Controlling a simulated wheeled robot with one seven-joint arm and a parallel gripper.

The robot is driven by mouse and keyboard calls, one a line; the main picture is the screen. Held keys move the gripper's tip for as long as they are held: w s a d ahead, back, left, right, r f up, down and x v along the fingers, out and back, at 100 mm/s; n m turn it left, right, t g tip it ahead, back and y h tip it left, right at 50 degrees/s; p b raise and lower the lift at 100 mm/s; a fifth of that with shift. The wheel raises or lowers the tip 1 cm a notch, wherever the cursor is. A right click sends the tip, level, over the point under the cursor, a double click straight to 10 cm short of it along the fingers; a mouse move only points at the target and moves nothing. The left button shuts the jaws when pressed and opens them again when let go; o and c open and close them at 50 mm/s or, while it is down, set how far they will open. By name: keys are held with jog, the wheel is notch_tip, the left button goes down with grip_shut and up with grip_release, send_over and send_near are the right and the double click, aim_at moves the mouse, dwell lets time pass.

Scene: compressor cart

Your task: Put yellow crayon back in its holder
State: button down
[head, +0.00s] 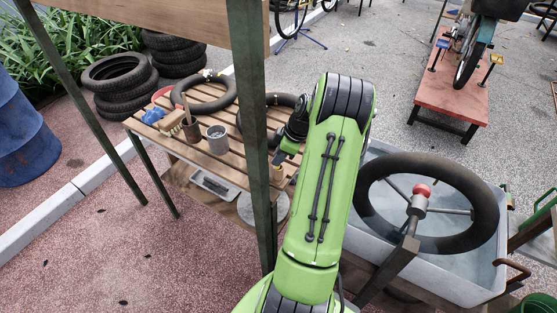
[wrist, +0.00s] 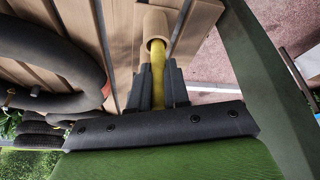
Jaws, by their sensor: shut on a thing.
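The yellow crayon (wrist: 171,88) is a slim yellow stick between the two dark fingers of my gripper (wrist: 158,68) in the wrist view. My gripper is shut on it. The holder (wrist: 154,20) is a light wooden tube with a dark round mouth, just beyond the fingertips. The crayon's far end meets the holder's mouth; I cannot tell how far it is inside. In the head view my gripper (head: 278,158) is low over the right end of the slatted bench, partly hidden by my arm and a green post.
The slatted wooden bench (head: 200,156) carries tyres (head: 205,92), a grey cup (head: 217,139) and a brown pot (head: 190,130). A dark green post (head: 250,120) stands close to my gripper. A metal water tub (head: 465,285) with a wheel is at right.

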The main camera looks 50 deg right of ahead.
jog(key=shift+f, duration=0.55)
jog(key=c, duration=1.5)
grip_release()
jog(key=shift+w+d, duration=0.1)
jog(key=shift+w, duration=0.05)
jog(key=shift+c, duration=0.2)
jog(key=o, duration=0.4)
jog(key=shift+r, duration=0.1)
jog(key=shift+o, duration=0.2)
jog(key=p+v, duration=0.2)
jog(key=v, duration=1)
jog(key=shift+p, duration=0.35)
jog(key=shift+w, duration=0.1)
